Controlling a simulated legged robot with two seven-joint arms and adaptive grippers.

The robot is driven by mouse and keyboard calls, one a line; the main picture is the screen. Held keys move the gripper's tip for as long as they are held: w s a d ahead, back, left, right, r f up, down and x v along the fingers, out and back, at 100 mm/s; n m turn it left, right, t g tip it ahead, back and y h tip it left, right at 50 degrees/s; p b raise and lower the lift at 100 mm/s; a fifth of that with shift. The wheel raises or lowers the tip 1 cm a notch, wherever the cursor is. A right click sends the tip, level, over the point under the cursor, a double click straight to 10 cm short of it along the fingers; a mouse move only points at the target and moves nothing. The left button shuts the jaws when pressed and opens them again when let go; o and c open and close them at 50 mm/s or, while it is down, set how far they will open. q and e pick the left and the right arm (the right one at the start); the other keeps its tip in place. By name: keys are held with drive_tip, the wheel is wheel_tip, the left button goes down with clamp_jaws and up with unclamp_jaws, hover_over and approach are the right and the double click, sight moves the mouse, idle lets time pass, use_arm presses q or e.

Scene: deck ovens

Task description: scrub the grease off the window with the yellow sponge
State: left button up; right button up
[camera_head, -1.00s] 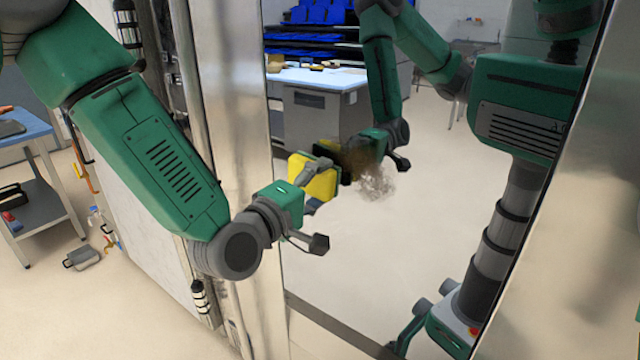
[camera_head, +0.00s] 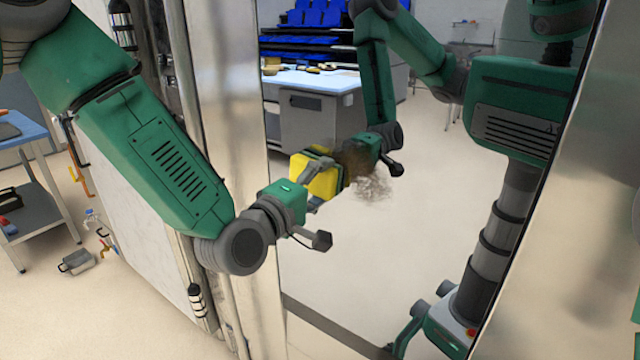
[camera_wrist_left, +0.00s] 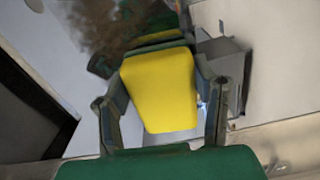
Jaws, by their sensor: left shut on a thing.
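My left gripper (camera_head: 312,180) is shut on the yellow sponge (camera_head: 318,177) and holds it up at the window (camera_head: 345,255). In the left wrist view the sponge (camera_wrist_left: 160,92) sits between the two fingers of my left gripper (camera_wrist_left: 162,95), its yellow face towards the camera. The window is mirror-like and reflects my body and arm. A brown, smeary grease patch (camera_head: 372,187) is on the glass just right of the sponge; it also shows at the top of the left wrist view (camera_wrist_left: 95,22). I cannot tell whether the sponge touches the glass. My right gripper is not in view.
A metal frame post (camera_head: 232,120) stands left of the glass, close to my left forearm. A blue-topped cart (camera_head: 28,130) stands at the far left. A metal container (camera_head: 75,262) and small items lie on the floor there. The workbench (camera_head: 315,82) shows in the glass.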

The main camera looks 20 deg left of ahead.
sight(402, 197)
use_arm(q)
drive_tip(key=shift+d, duration=0.1)
drive_tip(key=shift+s+d+b, duration=0.2)
drive_tip(key=shift+s+d, duration=0.5)
drive_tip(key=shift+d, duration=1.3)
drive_tip(key=shift+s+d+b, duration=0.25)
drive_tip(key=shift+s+d, duration=0.45)
drive_tip(key=shift+d, duration=1.3)
drive_tip(key=shift+s+d+b, duration=0.2)
drive_tip(key=shift+s+d, duration=0.5)
drive_tip(key=shift+d, duration=1.3)
drive_tip(key=shift+s+d, duration=0.15)
drive_tip(key=shift+d, duration=0.3)
drive_tip(key=shift+r, duration=0.1)
